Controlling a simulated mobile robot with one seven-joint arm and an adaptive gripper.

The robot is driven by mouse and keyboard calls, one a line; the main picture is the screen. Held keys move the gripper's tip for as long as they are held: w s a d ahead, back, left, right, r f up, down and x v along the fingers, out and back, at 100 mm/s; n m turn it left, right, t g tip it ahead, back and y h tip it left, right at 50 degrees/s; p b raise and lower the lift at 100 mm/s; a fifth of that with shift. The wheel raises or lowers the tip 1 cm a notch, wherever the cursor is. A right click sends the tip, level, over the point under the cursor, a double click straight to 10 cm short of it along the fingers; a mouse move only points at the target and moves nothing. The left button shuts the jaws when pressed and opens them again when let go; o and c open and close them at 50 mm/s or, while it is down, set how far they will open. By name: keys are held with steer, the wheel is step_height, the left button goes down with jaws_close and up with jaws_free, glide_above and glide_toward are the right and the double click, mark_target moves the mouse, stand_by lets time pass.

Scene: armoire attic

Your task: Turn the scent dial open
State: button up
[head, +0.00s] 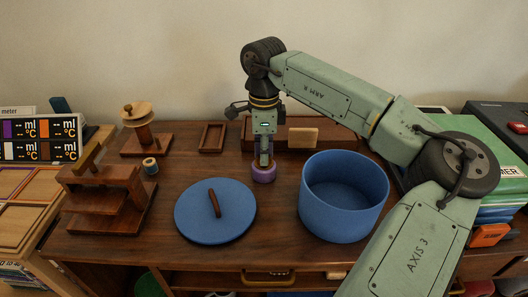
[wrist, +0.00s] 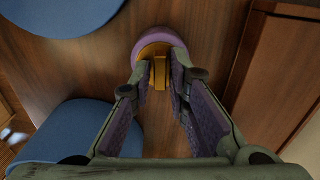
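The scent dial appears to be the small round purple piece (head: 264,174) on the wooden desk, right below my gripper (head: 265,158). In the wrist view the purple dial (wrist: 152,41) shows at the top centre with an upright golden tab (wrist: 159,72) on it. My gripper (wrist: 160,78) points down at it, its padded fingers on either side of the tab. The fingers stand apart, with a narrow gap seen beside the tab. I cannot tell whether a fingertip touches it. Part of the dial is hidden by the fingers.
A blue pot (head: 343,205) stands to the right and a blue lid (head: 215,211) with a brown handle lies front left. A wooden box (head: 340,142) is behind the dial.

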steer(key=shift+o, duration=1.2)
step_height(320, 180, up, 12)
steer(key=shift+c, duration=0.4)
